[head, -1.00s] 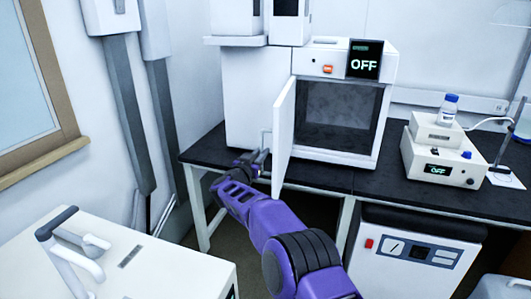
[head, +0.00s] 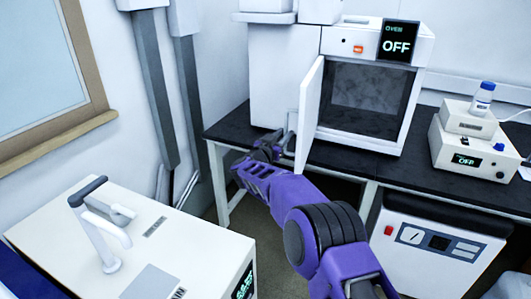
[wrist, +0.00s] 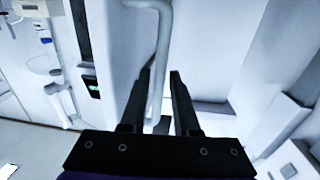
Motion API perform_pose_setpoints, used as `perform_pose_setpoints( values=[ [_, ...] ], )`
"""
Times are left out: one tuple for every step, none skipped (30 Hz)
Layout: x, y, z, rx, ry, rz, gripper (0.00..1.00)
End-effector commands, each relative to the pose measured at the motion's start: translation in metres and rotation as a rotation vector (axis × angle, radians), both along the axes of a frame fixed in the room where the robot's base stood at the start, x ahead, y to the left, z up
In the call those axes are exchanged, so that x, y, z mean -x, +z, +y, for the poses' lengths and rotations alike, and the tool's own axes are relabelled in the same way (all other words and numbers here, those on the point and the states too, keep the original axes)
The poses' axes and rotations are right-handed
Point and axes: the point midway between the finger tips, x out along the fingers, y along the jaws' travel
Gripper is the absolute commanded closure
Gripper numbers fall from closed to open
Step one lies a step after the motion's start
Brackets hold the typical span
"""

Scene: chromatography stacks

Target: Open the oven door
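The white oven (head: 345,37) stands on the bench with its display reading OFF. Its door (head: 309,115) is swung open toward the left and stands out from the front, so the dark cavity (head: 365,98) shows. My gripper (head: 283,143) is at the outer side of the door, by the handle (head: 291,122). In the wrist view, the pale bar handle (wrist: 158,90) runs down between the two black fingers of my gripper (wrist: 160,75). The fingers are apart, with gaps beside the bar. Whether either finger touches it I cannot tell.
The black bench (head: 440,180) carries a small white device (head: 465,150) with a blue-capped bottle (head: 482,98) at the right. A white unit (head: 440,245) stands under the bench. A white cabinet (head: 190,245) with a handle stands at the front left. Bare floor shows between them.

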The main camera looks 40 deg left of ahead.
Motion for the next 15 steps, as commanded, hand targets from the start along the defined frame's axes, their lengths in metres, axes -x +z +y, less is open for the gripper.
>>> perform_pose_setpoints(
  values=[
    [0.006,0.001,-0.002,0.002,0.001,-0.001,0.7],
    [0.009,0.002,-0.003,0.001,0.001,-0.001,0.7],
    [0.014,0.002,-0.005,0.002,0.002,-0.002,0.7],
    [0.019,0.002,-0.006,0.001,0.002,0.0,0.7],
    [0.023,0.002,-0.007,0.002,0.001,-0.001,0.7],
    [0.029,0.001,-0.009,0.002,0.002,0.0,0.7],
    [0.034,0.002,-0.01,0.002,0.001,-0.002,0.7],
    [0.038,0.002,-0.012,0.002,0.002,-0.002,0.7],
    [0.045,0.002,-0.013,0.001,0.003,-0.001,0.7],
    [0.051,0.002,-0.015,0.002,0.002,-0.002,0.7],
    [0.056,0.001,-0.016,0.002,0.003,-0.001,0.7],
    [0.063,0.002,-0.019,0.002,0.002,-0.002,0.7],
    [0.069,0.002,-0.021,0.002,0.002,-0.002,0.7],
    [0.075,0.002,-0.022,0.002,0.003,-0.002,0.7],
    [0.084,0.002,-0.025,0.001,0.003,-0.001,0.7]
  ],
)
